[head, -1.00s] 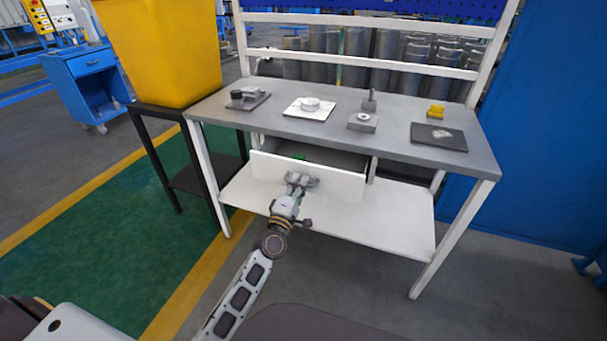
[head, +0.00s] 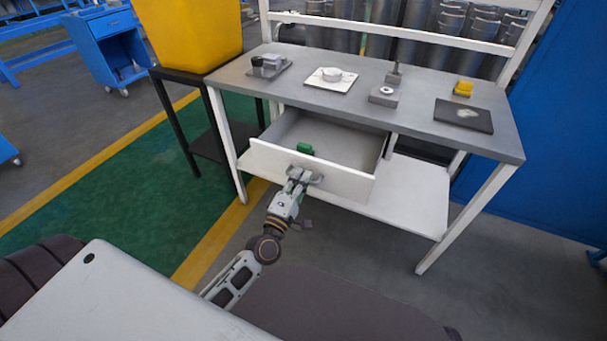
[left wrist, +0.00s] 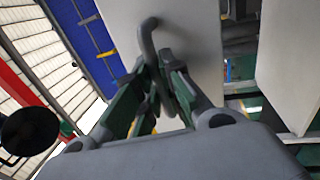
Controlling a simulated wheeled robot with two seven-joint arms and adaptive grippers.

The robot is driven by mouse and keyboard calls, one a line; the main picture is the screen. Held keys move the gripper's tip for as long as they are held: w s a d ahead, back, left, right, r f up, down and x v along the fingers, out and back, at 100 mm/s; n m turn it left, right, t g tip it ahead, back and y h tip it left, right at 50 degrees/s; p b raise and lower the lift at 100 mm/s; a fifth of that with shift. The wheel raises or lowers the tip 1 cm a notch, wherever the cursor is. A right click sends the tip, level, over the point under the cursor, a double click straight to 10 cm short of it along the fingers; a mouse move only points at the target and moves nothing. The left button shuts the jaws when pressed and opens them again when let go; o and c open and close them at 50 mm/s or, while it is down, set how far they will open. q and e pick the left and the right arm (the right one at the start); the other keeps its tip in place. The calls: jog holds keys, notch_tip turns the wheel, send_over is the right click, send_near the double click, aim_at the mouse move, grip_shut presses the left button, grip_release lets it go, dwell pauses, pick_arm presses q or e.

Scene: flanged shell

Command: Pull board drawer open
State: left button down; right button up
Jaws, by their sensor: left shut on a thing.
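The white drawer (head: 345,184) hangs under the grey workbench top and stands well out from it, its grey inside showing. A green object (head: 305,149) lies inside, near the front panel. My left gripper (head: 297,178) is at the drawer's front and shut on the grey handle (head: 313,175). In the left wrist view the handle (left wrist: 148,38) is a curved grey bar on the pale drawer front (left wrist: 190,35), between the fingers of my left gripper (left wrist: 160,75). My right gripper is not in view.
The workbench (head: 405,120) carries a white plate with a round part (head: 331,76), grey blocks and a dark plate (head: 463,115). A yellow bin (head: 190,35) on a black stand is at left. A white lower shelf (head: 420,190) lies below the drawer.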

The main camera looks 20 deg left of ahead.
pick_arm(q)
jog(key=shift+f, duration=0.1)
jog(key=c, duration=1.5)
grip_release()
jog(key=shift+s, duration=0.15)
jog(key=shift+s+a+f, duration=0.1)
jog(key=shift+s+f, duration=0.25)
jog(key=shift+s, duration=1.55)
jog(key=shift+s+a+f, duration=0.1)
jog(key=shift+s+f, duration=0.3)
jog(key=shift+s, duration=1.55)
jog(key=shift+s+f, duration=0.35)
jog(key=shift+s, duration=1.55)
